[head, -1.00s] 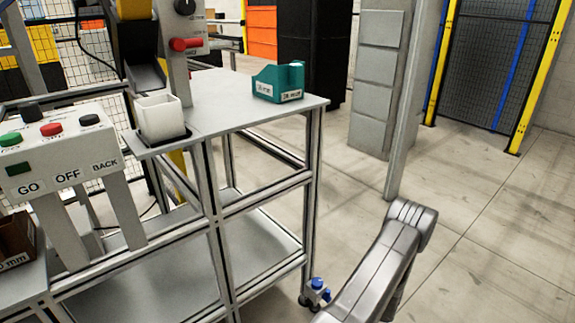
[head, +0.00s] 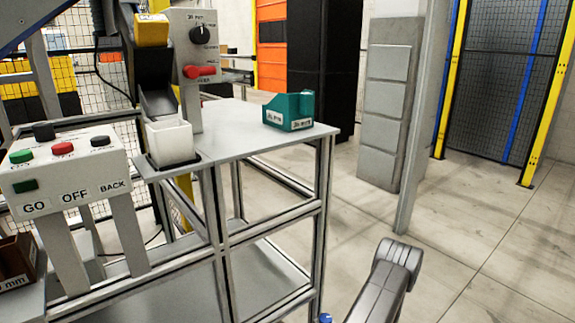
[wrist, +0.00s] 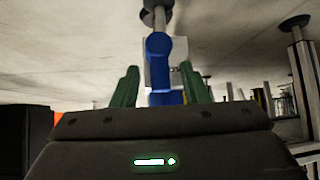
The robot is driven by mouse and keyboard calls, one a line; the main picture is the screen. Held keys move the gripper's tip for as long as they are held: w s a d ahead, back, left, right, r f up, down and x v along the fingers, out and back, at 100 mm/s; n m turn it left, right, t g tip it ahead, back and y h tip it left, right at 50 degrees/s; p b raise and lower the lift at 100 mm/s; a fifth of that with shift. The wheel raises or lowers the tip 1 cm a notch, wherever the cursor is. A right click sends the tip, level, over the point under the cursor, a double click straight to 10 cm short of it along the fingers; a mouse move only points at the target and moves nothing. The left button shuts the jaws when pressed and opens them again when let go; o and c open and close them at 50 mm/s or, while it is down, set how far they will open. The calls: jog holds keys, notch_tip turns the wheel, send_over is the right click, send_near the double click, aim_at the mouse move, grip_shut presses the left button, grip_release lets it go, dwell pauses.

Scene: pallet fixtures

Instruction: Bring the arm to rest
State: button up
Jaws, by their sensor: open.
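My gripper (wrist: 160,84) shows in the wrist view, its two green fingers apart above a dark body with a lit green strip. A blue part (wrist: 160,62) with a pale piece behind it appears between the fingers. I cannot tell how far off it is or whether anything touches it. In the head view a grey link of my arm (head: 385,284) rises from the bottom edge, to the right of the bench. My gripper's fingers are not visible there.
A metal-frame bench (head: 265,136) carries a teal bin (head: 290,110) and a white cup (head: 170,142). A GO/OFF/BACK button box (head: 70,172) stands left. A grey pillar (head: 424,130) rises behind my arm. Open floor (head: 475,240) lies to the right.

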jog(key=p+v, duration=0.5)
jog(key=v, duration=0.9)
jog(key=w+a+f+n+t+h+b, duration=0.1)
jog(key=w+a+f+b, duration=0.3)
jog(key=w+a+f, duration=0.2)
jog(key=shift+a+f+h+b, duration=0.4)
jog(key=shift+a+f, duration=0.7)
jog(key=shift+f, duration=0.85)
jog(key=shift+t, duration=0.3)
